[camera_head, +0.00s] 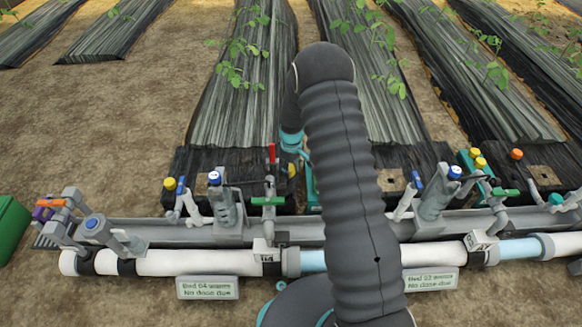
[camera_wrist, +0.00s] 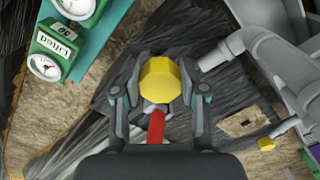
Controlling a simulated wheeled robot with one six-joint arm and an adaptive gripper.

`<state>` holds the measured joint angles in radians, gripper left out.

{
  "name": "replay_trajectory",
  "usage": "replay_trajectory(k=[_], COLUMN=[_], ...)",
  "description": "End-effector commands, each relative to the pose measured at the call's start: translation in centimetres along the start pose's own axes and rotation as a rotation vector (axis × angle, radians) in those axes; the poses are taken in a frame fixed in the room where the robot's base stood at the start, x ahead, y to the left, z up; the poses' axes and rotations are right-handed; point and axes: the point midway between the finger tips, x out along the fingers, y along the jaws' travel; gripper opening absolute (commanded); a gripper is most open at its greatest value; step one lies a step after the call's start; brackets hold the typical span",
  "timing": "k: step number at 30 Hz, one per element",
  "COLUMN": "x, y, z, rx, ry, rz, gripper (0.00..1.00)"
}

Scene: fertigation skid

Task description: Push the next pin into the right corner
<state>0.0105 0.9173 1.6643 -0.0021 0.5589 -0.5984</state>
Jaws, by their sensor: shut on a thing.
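My gripper (camera_wrist: 161,88) is shut on a yellow many-sided head (camera_wrist: 160,80), which I take for the pin's head. A red strip (camera_wrist: 156,127) shows between the head and my palm; I cannot tell whether it belongs to the pin. The pin's shaft and tip are hidden. In the head view my gripper (camera_head: 292,168) is partly hidden beside my arm, with a bit of yellow at it. It is over the front end of the beds. Crumpled black film (camera_wrist: 100,118) lies below the head in the wrist view. I cannot tell whether the pin touches it.
White and grey pipes (camera_head: 190,262) run across the front, with a green-handled valve (camera_head: 268,200) close to my gripper. Green-cased gauges (camera_wrist: 45,66) are at upper left in the wrist view, and a grey pipe (camera_wrist: 245,42) is at upper right. Bare soil (camera_head: 110,130) is at left.

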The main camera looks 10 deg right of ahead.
Motion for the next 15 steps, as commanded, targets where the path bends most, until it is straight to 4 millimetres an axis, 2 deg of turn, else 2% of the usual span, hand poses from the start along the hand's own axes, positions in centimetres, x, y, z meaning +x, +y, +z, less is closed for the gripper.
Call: replay_trajectory(k=[15], x=[3.8], y=[0.0], z=[0.0], rx=[0.001], ry=[-0.001], rz=[0.0], gripper=[0.1])
